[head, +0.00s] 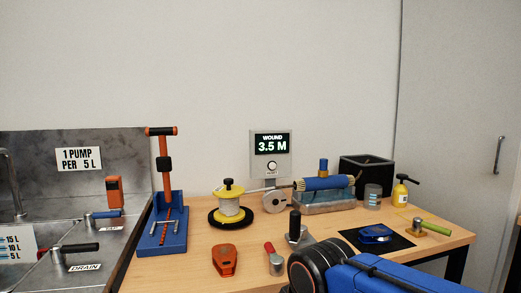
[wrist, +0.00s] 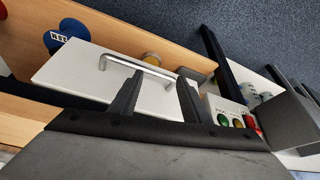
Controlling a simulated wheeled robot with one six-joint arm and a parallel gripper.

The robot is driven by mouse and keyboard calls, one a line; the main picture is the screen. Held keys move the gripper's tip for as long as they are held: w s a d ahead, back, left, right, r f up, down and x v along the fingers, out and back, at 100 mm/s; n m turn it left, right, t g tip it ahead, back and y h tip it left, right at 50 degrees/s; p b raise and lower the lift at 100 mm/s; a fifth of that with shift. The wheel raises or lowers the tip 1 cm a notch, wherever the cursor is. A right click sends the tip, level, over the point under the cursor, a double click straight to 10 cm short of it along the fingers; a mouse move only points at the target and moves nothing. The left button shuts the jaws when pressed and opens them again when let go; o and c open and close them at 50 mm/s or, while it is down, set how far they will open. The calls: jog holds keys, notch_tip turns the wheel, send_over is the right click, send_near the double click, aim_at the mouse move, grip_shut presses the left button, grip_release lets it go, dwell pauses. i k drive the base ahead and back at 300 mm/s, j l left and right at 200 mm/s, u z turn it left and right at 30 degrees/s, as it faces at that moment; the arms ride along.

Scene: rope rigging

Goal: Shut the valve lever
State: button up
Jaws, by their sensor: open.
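Several levers show in the head view, and I cannot tell for sure which is the valve lever. At the left sink, a black-handled lever (head: 80,248) lies sideways above a DRAIN label. A blue-handled lever (head: 103,214) lies behind it. On the right of the bench, a green-handled lever (head: 434,228) sticks out sideways from a small brass-coloured body (head: 416,227). No lever is clear in the wrist view. My gripper (wrist: 156,92) is open there, its two dark fingers apart and pointing toward a white panel with a metal handle (wrist: 138,66). Nothing is held.
A button box (wrist: 230,118) shows right of my fingers.

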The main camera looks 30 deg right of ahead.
aim_at(418, 223)
jog(key=z, duration=1.75)
